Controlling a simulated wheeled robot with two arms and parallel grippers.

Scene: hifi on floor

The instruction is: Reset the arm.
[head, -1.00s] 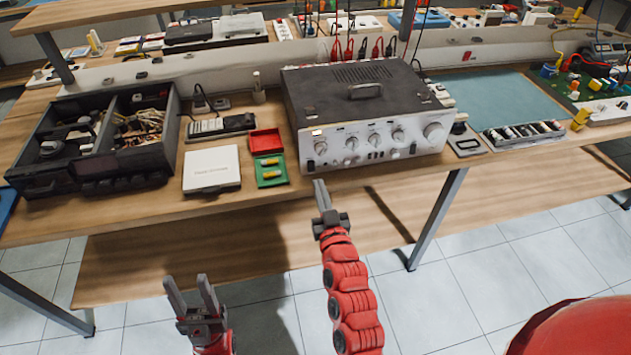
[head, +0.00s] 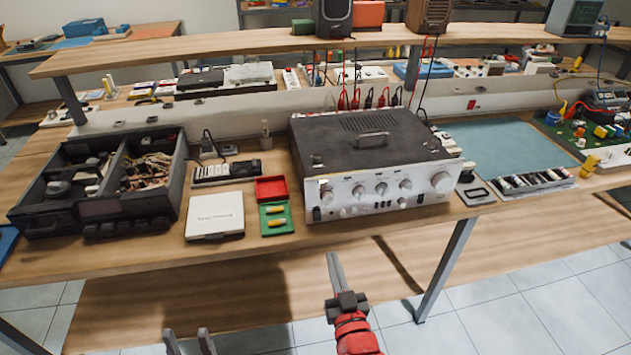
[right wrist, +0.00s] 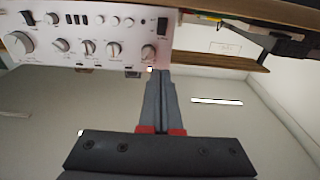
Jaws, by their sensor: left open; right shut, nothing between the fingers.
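My right arm is red, and its gripper (head: 334,262) points up at the front edge of the bench in the head view, a little below the silver hi-fi amplifier (head: 385,195) and apart from it. Its fingers are shut with nothing between them. The right wrist view shows the closed fingers (right wrist: 160,85) below the knobbed front panel (right wrist: 85,40). My left gripper (head: 188,342) is at the bottom edge of the head view. Only its two spread fingertips show, with nothing between them.
The wooden bench (head: 130,262) carries a black parts tray (head: 75,215), a white box (head: 215,216), a red and green case (head: 277,219), a power strip (head: 226,171) and a battery tray (head: 530,183). A raised shelf (head: 200,58) stands behind. Space before the bench is open.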

